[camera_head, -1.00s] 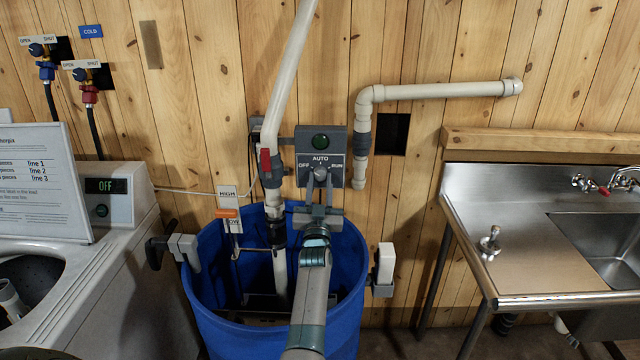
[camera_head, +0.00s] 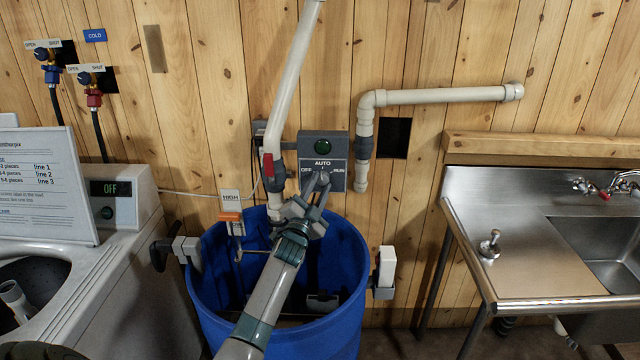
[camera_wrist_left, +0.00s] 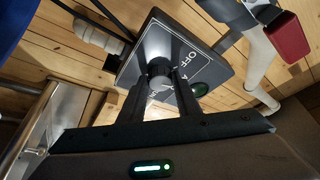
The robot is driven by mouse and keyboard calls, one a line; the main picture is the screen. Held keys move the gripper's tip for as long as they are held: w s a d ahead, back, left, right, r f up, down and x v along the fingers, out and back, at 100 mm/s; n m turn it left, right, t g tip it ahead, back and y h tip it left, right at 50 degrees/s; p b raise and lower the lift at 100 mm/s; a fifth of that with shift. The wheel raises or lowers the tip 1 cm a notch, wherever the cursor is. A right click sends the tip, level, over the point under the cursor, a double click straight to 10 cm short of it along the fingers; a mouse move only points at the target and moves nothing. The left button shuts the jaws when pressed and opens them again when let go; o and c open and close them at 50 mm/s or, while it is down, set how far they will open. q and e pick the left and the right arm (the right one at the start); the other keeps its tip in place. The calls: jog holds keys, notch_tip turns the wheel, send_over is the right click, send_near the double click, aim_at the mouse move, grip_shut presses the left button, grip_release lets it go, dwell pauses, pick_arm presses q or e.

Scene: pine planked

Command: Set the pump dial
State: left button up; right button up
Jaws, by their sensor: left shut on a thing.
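The pump control box (camera_head: 338,148) is a grey panel on the plank wall with a round green lamp (camera_head: 323,146) and OFF, AUTO and RUN labels. Its dial (camera_head: 323,176) is a small knob below the AUTO label, partly covered by my fingers. My left gripper (camera_head: 320,184) reaches up to it from the lower left and is shut on the dial. In the left wrist view the dark round dial (camera_wrist_left: 159,70) sits between the two fingertips, against the box face. Which label the dial points to cannot be told. My right gripper is not in view.
A blue tub (camera_head: 345,260) stands below the box, under my arm. A white pipe with a red-handled valve (camera_head: 268,167) runs left of the box, and an orange HIGH marker (camera_head: 230,216) is beside it. A washer (camera_head: 120,200) is left, a steel sink (camera_head: 600,240) right.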

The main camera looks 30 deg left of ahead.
pick_arm(q)
jog(key=shift+a+r+m+h+p, duration=0.15)
jog(key=shift+m+h+p, duration=0.3)
jog(key=shift+m, duration=0.55)
jog(key=shift+m+g, duration=0.3)
jog(key=o, duration=1.1)
jog(key=shift+c, duration=0.2)
jog(key=shift+s, duration=0.1)
